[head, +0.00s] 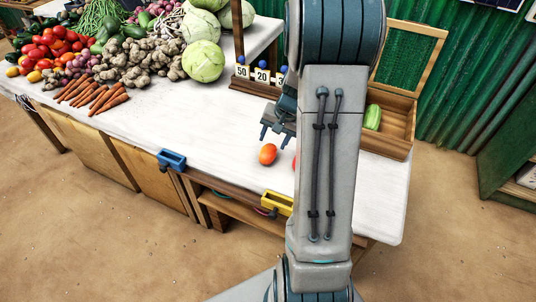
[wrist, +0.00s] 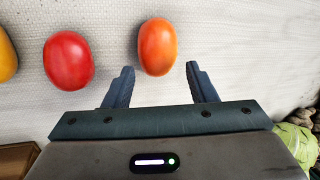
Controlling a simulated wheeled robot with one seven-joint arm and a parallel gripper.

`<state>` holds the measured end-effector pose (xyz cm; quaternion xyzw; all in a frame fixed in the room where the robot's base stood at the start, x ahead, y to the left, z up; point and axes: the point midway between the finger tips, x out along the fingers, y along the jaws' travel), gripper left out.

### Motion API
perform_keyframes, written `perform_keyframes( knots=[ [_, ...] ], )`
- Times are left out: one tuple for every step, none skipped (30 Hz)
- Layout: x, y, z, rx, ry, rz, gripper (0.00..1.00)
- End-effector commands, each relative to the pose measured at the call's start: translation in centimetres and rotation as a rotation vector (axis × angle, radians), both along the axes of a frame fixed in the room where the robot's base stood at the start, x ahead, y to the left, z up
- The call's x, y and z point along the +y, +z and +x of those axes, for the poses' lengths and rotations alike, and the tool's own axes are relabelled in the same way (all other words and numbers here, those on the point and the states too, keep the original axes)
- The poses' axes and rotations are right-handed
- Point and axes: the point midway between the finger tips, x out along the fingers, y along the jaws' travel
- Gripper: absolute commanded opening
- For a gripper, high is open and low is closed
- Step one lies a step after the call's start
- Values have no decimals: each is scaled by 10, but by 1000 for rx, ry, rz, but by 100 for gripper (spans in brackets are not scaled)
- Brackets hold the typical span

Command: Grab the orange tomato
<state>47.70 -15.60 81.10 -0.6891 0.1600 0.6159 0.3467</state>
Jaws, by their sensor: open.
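The orange tomato (head: 268,154) lies on the white table top near its front edge. In the wrist view the orange tomato (wrist: 157,47) sits just beyond and between the fingertips, a little nearer the left finger. My gripper (head: 272,131) is open and empty, behind the orange tomato in the head view; its two fingers (wrist: 160,72) show in the wrist view. A red tomato (wrist: 69,61) lies to the left of the orange one, apart from it. In the head view my arm hides nearly all of the red tomato.
A yellow tomato (wrist: 5,55) is cut off at the wrist view's left edge. A wooden box with an open lid (head: 396,128) holds a green vegetable (head: 372,117). A rack with number cards (head: 262,80) stands behind my gripper. Carrots (head: 88,93) and other vegetables fill the table's left.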

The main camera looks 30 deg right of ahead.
Motion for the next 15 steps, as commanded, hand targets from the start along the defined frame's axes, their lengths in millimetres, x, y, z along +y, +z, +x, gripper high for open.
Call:
perform_keyframes(
  knots=[
    [1, -4, 0, 2, 1, 1, 52],
    [2, -7, 0, 3, 1, 1, 52],
    [3, -12, 0, 4, 0, 3, 52],
    [5, -17, 0, 4, -1, 2, 52],
    [6, -22, 0, 5, -1, 3, 52],
    [8, -28, 0, 5, 0, 4, 52],
    [9, -33, 0, 5, 1, 3, 52],
    [10, -37, 2, 4, 1, 3, 52],
    [11, -42, 3, 4, 0, 2, 52],
    [12, -45, 4, 4, 0, 2, 52],
    [12, -47, 4, 3, -1, 3, 52],
    [12, -49, 5, 2, -1, 2, 52],
    [12, -50, 5, 1, -2, 1, 52],
    [13, -50, 5, 1, -1, 1, 52],
    [13, -51, 5, 0, -1, 0, 52]
  ],
)
